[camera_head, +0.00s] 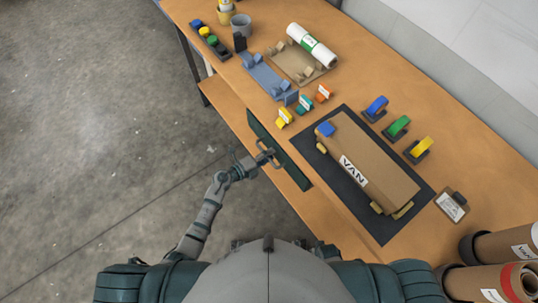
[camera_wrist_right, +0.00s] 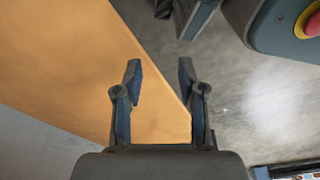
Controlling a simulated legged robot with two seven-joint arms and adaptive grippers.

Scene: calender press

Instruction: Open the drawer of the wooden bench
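The wooden bench (camera_head: 350,102) runs diagonally across the head view. A dark green drawer front (camera_head: 292,170) shows along its near edge, with a grey handle (camera_head: 268,149).
On the bench, a van-labelled block (camera_head: 377,168) lies on a dark mat (camera_head: 388,231), beside coloured clips (camera_head: 397,127) and small labelled pieces (camera_head: 304,104). The floor (camera_head: 95,110) left of the bench is clear.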

